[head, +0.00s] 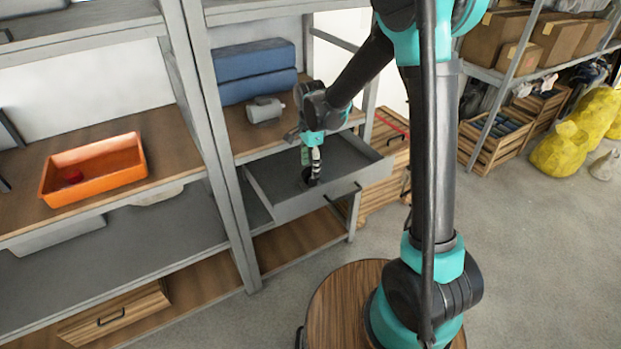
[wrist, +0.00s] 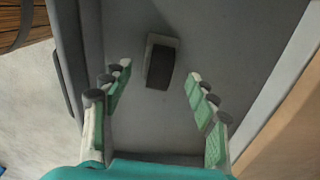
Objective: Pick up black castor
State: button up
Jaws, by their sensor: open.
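The black castor (wrist: 161,66) lies on the floor of the open grey drawer (head: 275,206); its dark wheel and a grey plate behind it show in the wrist view. My gripper (wrist: 158,82) is open, its two green-padded fingers apart on either side of the castor in that view, with clear gaps. In the head view my gripper (head: 312,182) reaches down into the drawer over the castor, which it largely hides there. I cannot tell how far the fingertips are above the drawer floor.
The drawer walls stand around my gripper. A shelf board above the drawer's back holds a grey object (head: 265,109) and blue folded stacks (head: 257,75). An orange tray (head: 95,170) with a red item sits on the left shelf. Wooden crates (head: 388,150) stand right of the drawer.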

jog(key=shift+f, duration=2.3)
grip_shut()
